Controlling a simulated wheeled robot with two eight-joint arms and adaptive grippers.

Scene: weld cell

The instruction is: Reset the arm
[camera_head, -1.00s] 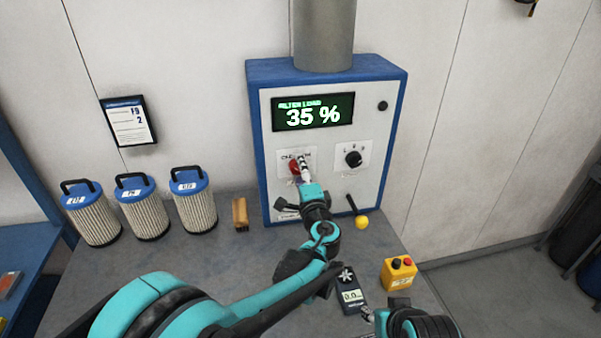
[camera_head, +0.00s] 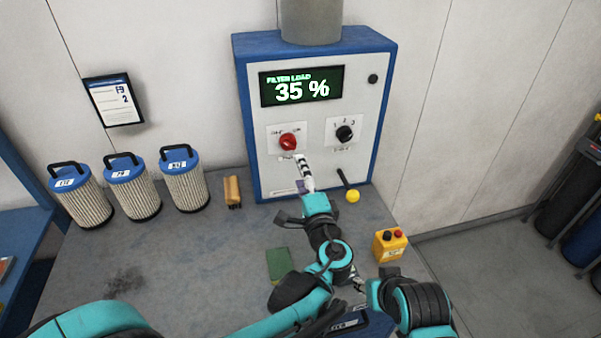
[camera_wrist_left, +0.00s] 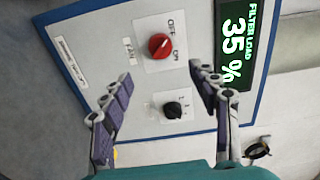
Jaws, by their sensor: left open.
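My left gripper (camera_head: 304,170) is open and empty in front of the lower part of the blue and white control box (camera_head: 262,165). Its two spread fingers also show in the left wrist view (camera_wrist_left: 163,85), facing the box. A red ON/OFF knob (camera_head: 288,142) is on the box above the gripper, apart from it; it also shows in the left wrist view (camera_wrist_left: 160,46). A black numbered knob (camera_head: 344,133) is to its right. The display (camera_head: 301,87) reads "FILTER LOAD 35 %". My right gripper (camera_head: 361,284) is low at the right, partly hidden.
Several blue-topped filters (camera_head: 185,185) stand at the left, with a brown block (camera_head: 232,192) beside them. A yellow button box (camera_head: 389,246) and a green pad (camera_head: 280,264) are on the bench.

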